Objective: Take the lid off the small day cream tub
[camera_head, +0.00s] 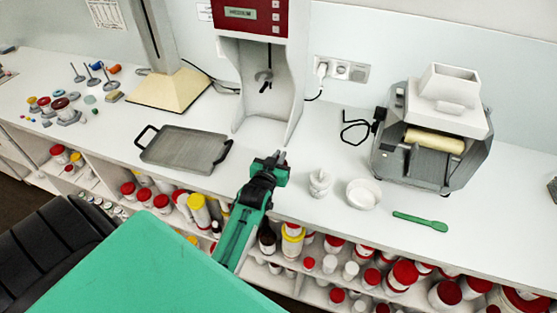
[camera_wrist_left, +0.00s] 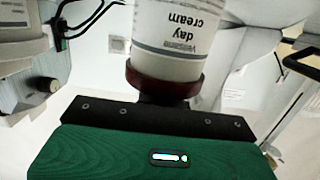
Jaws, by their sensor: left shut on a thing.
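In the left wrist view I see the small day cream tub (camera_wrist_left: 182,42), a white tub with its label upside down in the picture. Its dark red lid (camera_wrist_left: 165,84) sits against the tub's rim, nearest my gripper. My left gripper (camera_head: 270,168) reaches over the front of the bench; in the wrist view its black fingers (camera_wrist_left: 160,99) are shut at the lid, with the contact partly hidden. The tub is not clearly visible in the head view, where my gripper likely covers it. I cannot tell whether it touches the bench. My right gripper is not in view.
A small white pot (camera_head: 320,183), a white dish (camera_head: 362,193) and a green spatula (camera_head: 420,221) lie right of my gripper. A grey tray (camera_head: 184,148) is to the left. A roller mill (camera_head: 431,128) and a red-topped machine (camera_head: 253,60) stand behind. Tubs fill the shelves below.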

